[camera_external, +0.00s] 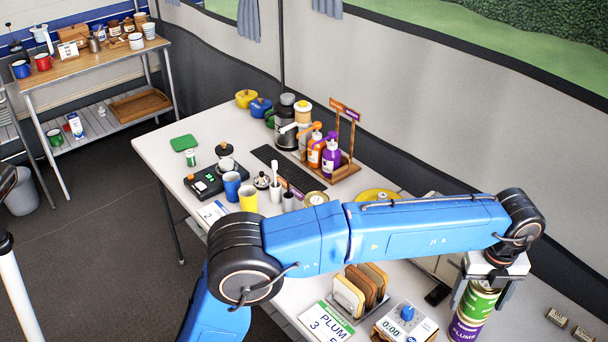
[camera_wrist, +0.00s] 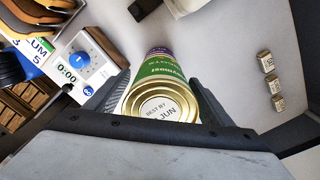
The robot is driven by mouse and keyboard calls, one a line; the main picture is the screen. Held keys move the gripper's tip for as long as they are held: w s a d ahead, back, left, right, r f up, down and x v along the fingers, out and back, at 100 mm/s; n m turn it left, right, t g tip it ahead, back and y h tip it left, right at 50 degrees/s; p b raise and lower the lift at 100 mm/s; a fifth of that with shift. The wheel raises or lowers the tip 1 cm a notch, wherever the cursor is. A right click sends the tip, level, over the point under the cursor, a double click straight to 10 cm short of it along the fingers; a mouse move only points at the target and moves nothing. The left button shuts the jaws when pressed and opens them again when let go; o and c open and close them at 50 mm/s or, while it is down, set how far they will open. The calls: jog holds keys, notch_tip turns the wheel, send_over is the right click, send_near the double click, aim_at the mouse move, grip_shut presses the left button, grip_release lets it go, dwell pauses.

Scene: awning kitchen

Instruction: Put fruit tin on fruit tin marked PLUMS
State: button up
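The green fruit tin (camera_external: 481,299) is upright, directly above the purple tin marked PLUMS (camera_external: 466,328). The two line up closely and seem to touch; I cannot see a gap. In the wrist view the green tin (camera_wrist: 166,74) shows its gold lid with a "BEST BY JUN" label, and the purple tin (camera_wrist: 158,51) shows beyond it. My gripper (camera_external: 482,298) points down with one finger on each side of the green tin. In the wrist view the fingers lie close against its sides, and it looks shut on the tin.
A kitchen timer (camera_external: 404,323) and a toast rack (camera_external: 358,308) with slices stand left of the tins. A dark flat object (camera_external: 437,295) lies between. Several small tins or blocks (camera_wrist: 270,80) lie to the right.

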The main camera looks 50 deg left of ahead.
jog(key=shift+r, duration=0.1)
notch_tip(320, 180, up, 11)
jog(key=shift+r, duration=0.55)
jog(key=shift+a, duration=0.2)
jog(key=s+a+f+n+t, duration=0.1)
jog(key=s+a+f+n, duration=0.1)
jog(key=s+a+n, duration=0.8)
jog(key=s+a+f+n+t, duration=0.1)
jog(key=s+a+f+n, duration=0.3)
jog(key=a, duration=0.9)
jog(key=s+a+f+n+t, duration=0.1)
jog(key=s+a+f+n, duration=0.5)
jog(key=s+f, duration=0.4)
jog(key=s+a+f+n+t, duration=0.1)
jog(key=s+a+f+n, duration=0.5)
jog(key=s+f, duration=0.4)
jog(key=s+n, duration=0.1)
jog(key=s, duration=0.2)
jog(key=shift+a+t, duration=0.3)
jog(key=shift+t, duration=0.1)
